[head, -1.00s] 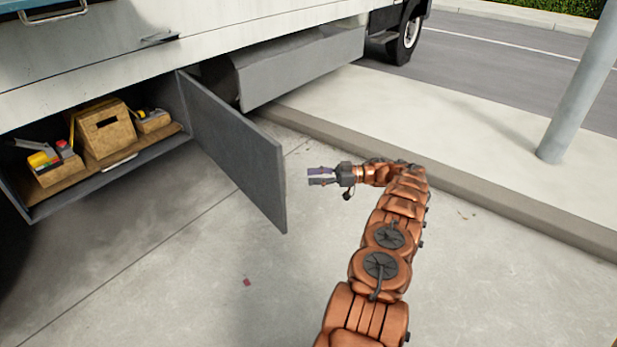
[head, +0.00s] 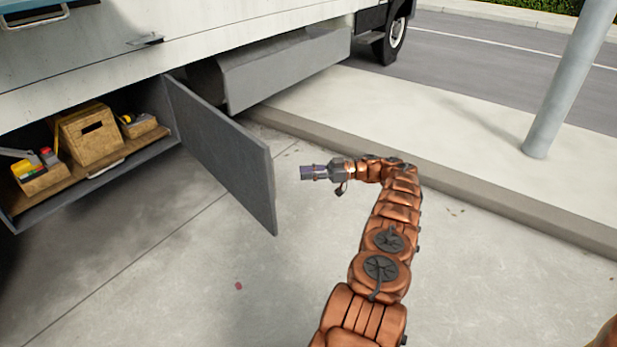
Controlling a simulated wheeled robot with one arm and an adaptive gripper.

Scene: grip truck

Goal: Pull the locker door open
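The grey locker door (head: 222,153) stands swung wide open from its hinge edge on the right side of the low locker (head: 90,185) under the truck. Its free edge points out over the pavement toward me. My gripper (head: 303,173) is to the right of the door's free edge and appears apart from it, with pavement visible between them. The gripper points left toward the door, with nothing seen in it. Its fingers overlap in this view, so their opening cannot be judged. No handle shows on the visible door face.
Inside the locker are a wooden box (head: 93,135) and trays of tools (head: 38,175). A grey side panel (head: 285,68) hangs under the truck to the right. A curb (head: 440,190) runs behind my arm, and a pole (head: 570,85) stands at right.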

